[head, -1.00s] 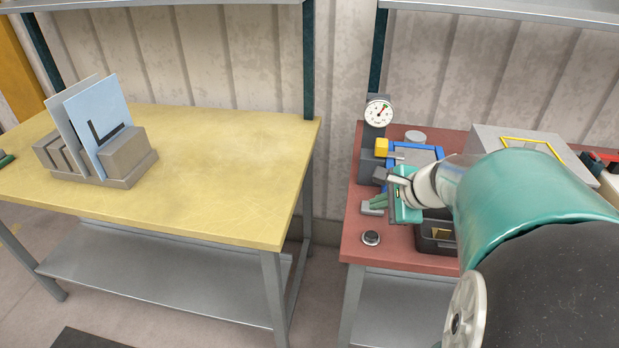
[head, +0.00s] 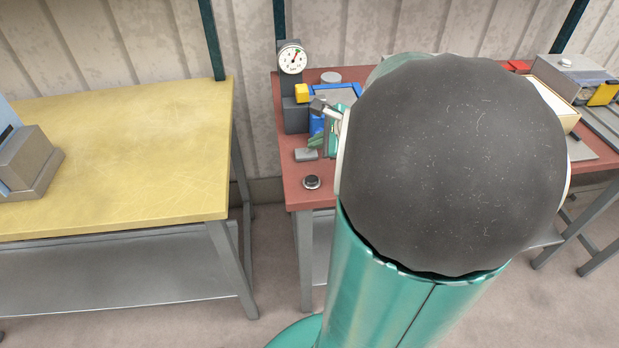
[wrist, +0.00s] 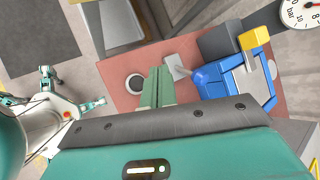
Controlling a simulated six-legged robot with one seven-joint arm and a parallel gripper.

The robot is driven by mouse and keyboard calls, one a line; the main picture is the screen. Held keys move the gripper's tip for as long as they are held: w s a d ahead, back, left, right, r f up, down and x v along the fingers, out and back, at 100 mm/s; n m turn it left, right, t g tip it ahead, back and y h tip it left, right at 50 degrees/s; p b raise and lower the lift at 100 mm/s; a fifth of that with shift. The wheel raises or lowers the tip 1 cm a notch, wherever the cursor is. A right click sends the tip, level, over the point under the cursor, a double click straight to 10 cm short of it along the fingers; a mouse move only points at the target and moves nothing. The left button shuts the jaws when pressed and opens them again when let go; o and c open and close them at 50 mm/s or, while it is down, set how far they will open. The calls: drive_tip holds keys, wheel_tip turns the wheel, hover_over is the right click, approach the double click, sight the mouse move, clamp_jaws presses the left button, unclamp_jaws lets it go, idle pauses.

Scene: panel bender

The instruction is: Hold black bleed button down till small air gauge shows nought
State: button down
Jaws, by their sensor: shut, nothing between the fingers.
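The black button (head: 312,182), in a pale ring, sits on the red bench top (head: 304,199) near its front left corner; it also shows in the wrist view (wrist: 135,83). The round white air gauge (head: 292,58) stands on a dark post behind it, its red needle pointing up and right, its reading too small to tell. Part of the gauge (wrist: 300,12) shows in the wrist view. My gripper (wrist: 158,74) is shut and empty, its green fingers over the bench beside the button, apart from it in the picture. In the head view my arm hides most of my gripper.
A blue-framed fixture (wrist: 213,82) with a yellow block (head: 302,93) and a dark grey block (head: 296,116) stands behind the button. A small grey piece (head: 305,155) lies between. The yellow table (head: 120,150) is left across a gap, its right part clear.

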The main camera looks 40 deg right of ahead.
sight(316, 181)
drive_tip(key=shift+f, duration=4.4)
drive_tip(key=shift+a, duration=0.1)
drive_tip(key=shift+f, duration=0.4)
drive_tip(key=shift+f, duration=0.45)
idle(1.8)
drive_tip(key=shift+r, duration=0.9)
